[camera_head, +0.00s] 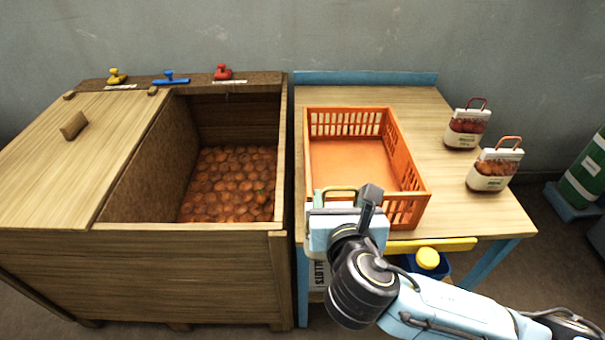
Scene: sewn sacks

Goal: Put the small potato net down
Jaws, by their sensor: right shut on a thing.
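My right gripper (342,203) is above the front edge of the orange crate (410,165), seen mostly from behind. The visible crate floor is bare. My left gripper is not in view.
The crate stands on a wooden table (440,215). A wooden bin (175,270) of potatoes (230,183) is at the left. The tabletop between crate and nets is clear.

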